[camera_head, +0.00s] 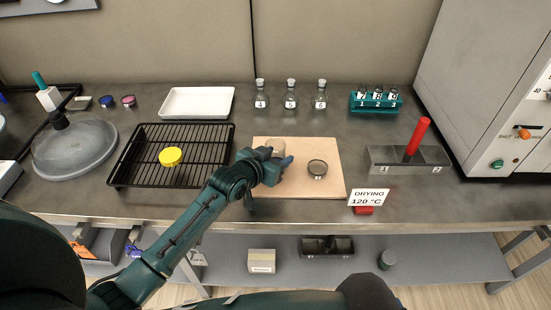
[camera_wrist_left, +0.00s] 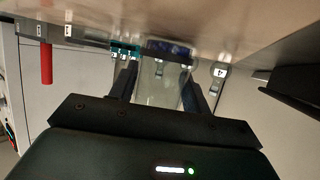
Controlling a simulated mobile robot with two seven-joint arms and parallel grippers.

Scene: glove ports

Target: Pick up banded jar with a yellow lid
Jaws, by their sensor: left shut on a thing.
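A yellow round lid (camera_head: 171,157) rests on the black wire rack (camera_head: 213,135); from above I cannot tell whether a jar is beneath it. My left gripper (camera_head: 276,157) is low over the pale board (camera_head: 330,187), right of the rack. It is shut on a clear glass jar (camera_head: 277,144), which shows between the fingers in the left wrist view (camera_wrist_left: 158,82). A dark blue part shows at the jar's far end in that view; I cannot tell whether it is a band. No yellow lid shows on the held jar. My right gripper is not in view.
Numbered flasks (camera_head: 290,98) and a teal rack (camera_head: 376,103) stand behind. A grey holder with a red handle (camera_head: 416,138) is at right. A white tray (camera_head: 197,102) is behind the wire rack.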

